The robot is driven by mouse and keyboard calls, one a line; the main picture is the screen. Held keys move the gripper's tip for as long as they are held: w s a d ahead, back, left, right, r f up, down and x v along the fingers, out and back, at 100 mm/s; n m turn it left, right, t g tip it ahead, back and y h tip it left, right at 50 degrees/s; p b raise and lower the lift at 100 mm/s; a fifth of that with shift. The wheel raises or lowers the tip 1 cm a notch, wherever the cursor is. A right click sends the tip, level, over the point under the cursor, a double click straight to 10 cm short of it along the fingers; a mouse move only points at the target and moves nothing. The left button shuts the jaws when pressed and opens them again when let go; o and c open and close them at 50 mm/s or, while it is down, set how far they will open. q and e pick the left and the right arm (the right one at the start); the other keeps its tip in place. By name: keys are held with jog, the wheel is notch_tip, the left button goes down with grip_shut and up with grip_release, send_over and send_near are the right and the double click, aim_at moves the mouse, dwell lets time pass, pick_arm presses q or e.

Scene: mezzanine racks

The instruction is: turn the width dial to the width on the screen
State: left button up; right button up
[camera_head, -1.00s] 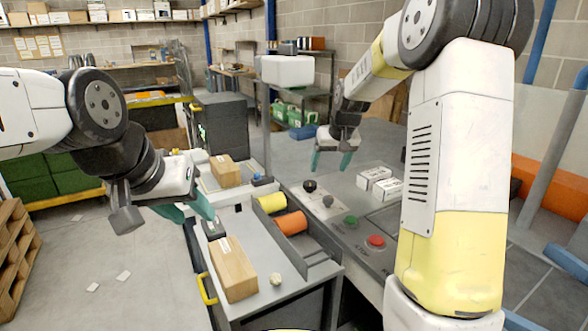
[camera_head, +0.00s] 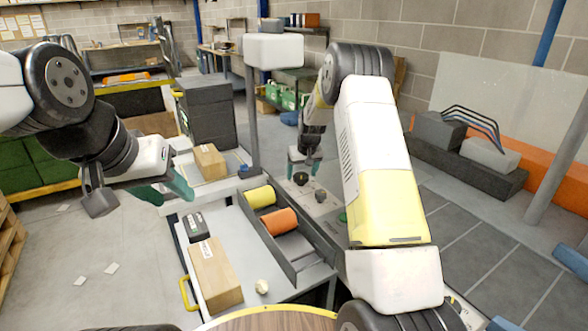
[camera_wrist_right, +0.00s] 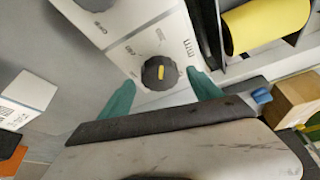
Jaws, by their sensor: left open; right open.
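A black dial (camera_head: 300,179) sits on the grey control panel, with a second black knob (camera_head: 320,196) nearer to me. My right gripper (camera_head: 302,167) is open just above the farther dial, pointing down. In the right wrist view that dial (camera_wrist_right: 160,72) has a yellow pointer mark and lies between the spread teal fingertips of my right gripper (camera_wrist_right: 160,82). I cannot tell whether they touch it. Its label is too small to read surely. The second knob (camera_wrist_right: 95,4) is cut off at the top edge. My left gripper (camera_head: 166,190) is open and empty left of the bench. No screen reading is visible.
A yellow roll (camera_head: 261,196) and an orange roll (camera_head: 279,222) lie in a grey tray beside the panel. A green button (camera_head: 342,216) is partly behind my right arm. A carton (camera_head: 214,274) lies on the bench. A pole carries a white box (camera_head: 273,50).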

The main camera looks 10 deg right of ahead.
jog(key=shift+w+f, duration=0.1)
jog(key=shift+f, duration=0.25)
jog(key=c, duration=1.4)
jog(key=shift+o, duration=0.2)
